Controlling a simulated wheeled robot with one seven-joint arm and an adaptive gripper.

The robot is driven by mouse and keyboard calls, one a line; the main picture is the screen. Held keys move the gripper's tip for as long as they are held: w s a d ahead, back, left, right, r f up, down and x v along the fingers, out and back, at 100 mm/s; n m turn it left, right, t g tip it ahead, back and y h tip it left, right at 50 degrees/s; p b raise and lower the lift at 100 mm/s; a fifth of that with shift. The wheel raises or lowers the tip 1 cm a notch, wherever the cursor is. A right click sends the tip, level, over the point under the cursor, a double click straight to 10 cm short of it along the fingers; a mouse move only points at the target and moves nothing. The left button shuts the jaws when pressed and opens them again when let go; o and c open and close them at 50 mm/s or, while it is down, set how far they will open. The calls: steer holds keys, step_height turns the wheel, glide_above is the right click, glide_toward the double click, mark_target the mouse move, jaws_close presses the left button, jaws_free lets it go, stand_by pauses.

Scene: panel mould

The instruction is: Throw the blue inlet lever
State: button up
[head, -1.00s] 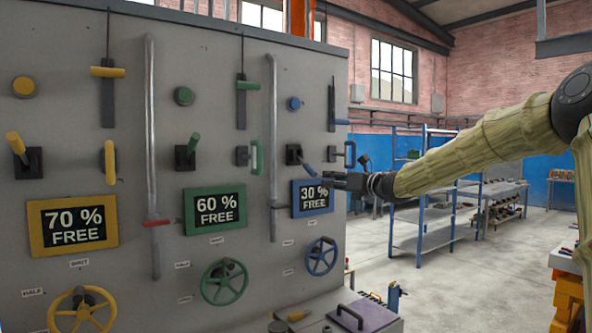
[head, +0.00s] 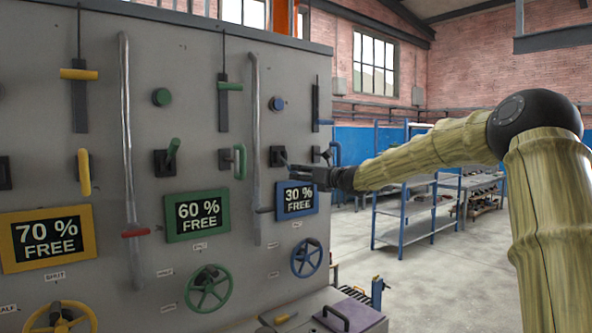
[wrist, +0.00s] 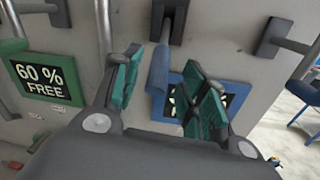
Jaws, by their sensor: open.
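The blue lever shows in the wrist view as a blue handle (wrist: 157,70) hanging from a dark mount (wrist: 168,22) on the grey panel. Its handle lies between the two green-padded fingers of my open gripper (wrist: 163,62), closer to the left finger. I cannot tell whether a finger touches it. In the head view, my gripper (head: 305,172) is at the lever's dark mount (head: 277,156), just above the blue-framed "30 % FREE" sign (head: 297,201). There my fingers hide most of the lever's handle.
A blue button (head: 277,104) is above the lever and a blue handwheel (head: 306,258) below the sign. A green grip handle (head: 239,161) and a vertical pipe (head: 256,120) are to the left. Open floor lies right.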

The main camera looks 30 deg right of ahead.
steer(key=shift+w+a+f+p, duration=0.1)
steer(key=shift+w+a+p, duration=0.1)
steer(key=shift+w, duration=0.4)
steer(key=shift+w+a+p, duration=0.1)
steer(key=shift+w+p, duration=0.05)
steer(key=shift+w, duration=0.45)
steer(key=shift+w+f, duration=0.1)
steer(key=shift+w, duration=0.25)
steer(key=shift+w+p, duration=0.15)
steer(key=shift+p, duration=0.15)
steer(key=shift+w+a, duration=0.1)
steer(key=shift+w, duration=0.1)
steer(key=shift+s, duration=0.1)
jaws_close()
